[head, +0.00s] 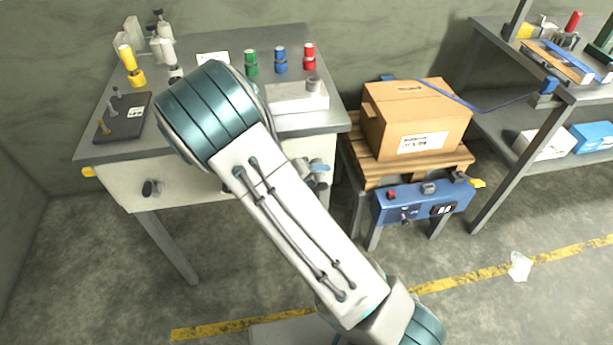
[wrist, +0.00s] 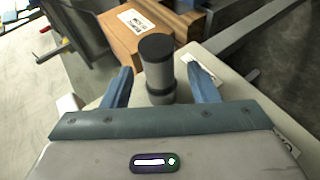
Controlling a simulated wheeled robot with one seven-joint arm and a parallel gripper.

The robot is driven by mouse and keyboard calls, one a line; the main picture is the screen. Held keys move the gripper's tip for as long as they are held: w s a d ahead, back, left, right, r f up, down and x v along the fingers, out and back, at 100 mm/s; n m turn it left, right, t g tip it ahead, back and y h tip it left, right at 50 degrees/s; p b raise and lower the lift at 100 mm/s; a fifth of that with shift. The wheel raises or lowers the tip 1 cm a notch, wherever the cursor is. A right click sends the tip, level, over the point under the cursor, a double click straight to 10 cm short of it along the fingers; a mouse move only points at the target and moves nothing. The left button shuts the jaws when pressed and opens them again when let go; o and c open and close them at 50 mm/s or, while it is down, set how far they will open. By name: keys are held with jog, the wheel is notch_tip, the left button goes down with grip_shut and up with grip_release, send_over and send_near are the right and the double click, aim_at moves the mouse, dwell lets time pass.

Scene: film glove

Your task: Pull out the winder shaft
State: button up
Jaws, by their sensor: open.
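In the wrist view, a grey cylinder with a black end (wrist: 157,65), likely the winder shaft, stands between the two blue fingers of my gripper (wrist: 160,70). The fingers are apart, with one on each side of it. A gap shows beside each finger, and I see no clear contact. In the head view, my gripper (head: 318,168) is at the right part of the bench front, largely hidden behind my arm. A dark knob (head: 150,188) sticks out of the left part of the bench front (head: 180,193).
The bench top holds a dark tray (head: 122,118), a yellow bottle (head: 131,66), green, blue and red capped jars (head: 281,60) and a white box (head: 297,96). A cardboard box (head: 415,118) on a pallet stands close on the right. A shelf (head: 530,105) is farther right.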

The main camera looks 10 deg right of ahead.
jog(key=c, duration=1.1)
jog(key=shift+s+f+b, duration=0.15)
jog(key=shift+s+b, duration=0.15)
jog(key=shift+b, duration=0.15)
jog(key=shift+s, duration=0.25)
jog(key=shift+s+b, duration=1.2)
jog(key=shift+s, duration=0.9)
